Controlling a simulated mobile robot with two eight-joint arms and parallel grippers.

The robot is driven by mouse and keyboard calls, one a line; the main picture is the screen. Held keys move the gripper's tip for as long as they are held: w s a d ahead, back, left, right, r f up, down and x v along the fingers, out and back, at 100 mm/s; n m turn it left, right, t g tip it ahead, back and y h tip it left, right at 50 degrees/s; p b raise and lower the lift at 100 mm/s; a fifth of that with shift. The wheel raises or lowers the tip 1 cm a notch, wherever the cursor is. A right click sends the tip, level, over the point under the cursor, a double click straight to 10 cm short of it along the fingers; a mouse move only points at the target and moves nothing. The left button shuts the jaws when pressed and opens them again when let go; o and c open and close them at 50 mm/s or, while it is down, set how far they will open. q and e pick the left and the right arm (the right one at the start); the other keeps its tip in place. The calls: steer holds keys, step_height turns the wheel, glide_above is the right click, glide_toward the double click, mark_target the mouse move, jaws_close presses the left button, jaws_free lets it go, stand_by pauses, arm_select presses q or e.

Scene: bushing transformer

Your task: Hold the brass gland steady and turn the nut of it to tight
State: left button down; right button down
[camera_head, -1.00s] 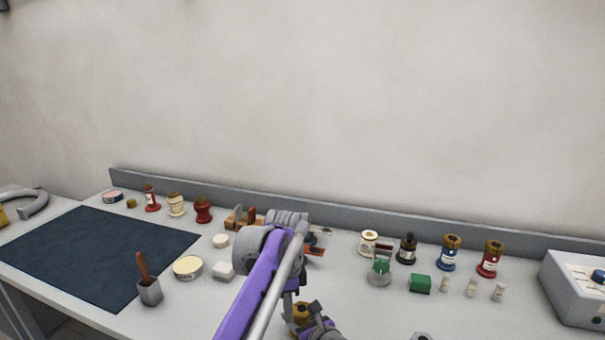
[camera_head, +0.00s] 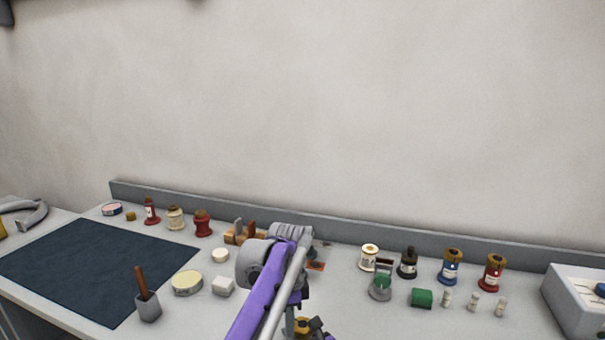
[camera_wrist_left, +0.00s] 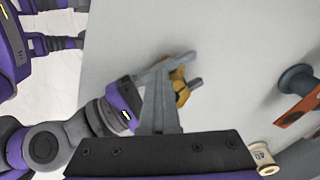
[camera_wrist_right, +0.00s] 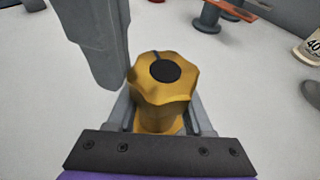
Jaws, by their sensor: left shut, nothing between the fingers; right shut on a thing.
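The brass gland (camera_wrist_right: 155,120) stands upright in the right wrist view, with a faceted brass nut (camera_wrist_right: 140,82) around a black round opening on top. My right gripper (camera_wrist_right: 163,118) is shut on the gland's body, a finger on each side. My left gripper (camera_wrist_left: 163,72) is shut and empty. Its fingers (camera_wrist_right: 100,45) stand close beside the nut at upper left in the right wrist view; I cannot tell whether they touch it. The gland also shows in the left wrist view (camera_wrist_left: 180,85). In the head view the gland (camera_head: 313,324) is partly hidden at the bottom edge.
A dark mat (camera_head: 95,260) and a brush pot (camera_head: 148,307) are at left.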

arm_select(q)
steer(key=shift+w+d, duration=0.1)
steer(key=shift+w, duration=0.1)
arm_select(e)
steer(key=shift+s+a, duration=0.1)
steer(key=shift+a, duration=0.1)
arm_select(q)
steer(key=shift+w, duration=1.05)
steer(key=shift+w, duration=0.1)
arm_select(e)
steer(key=shift+d, duration=0.1)
arm_select(q)
step_height(320, 180, up, 6)
steer(key=a, duration=0.1)
steer(key=shift+a, duration=0.15)
stand_by(0.6)
steer(key=shift+w, duration=0.1)
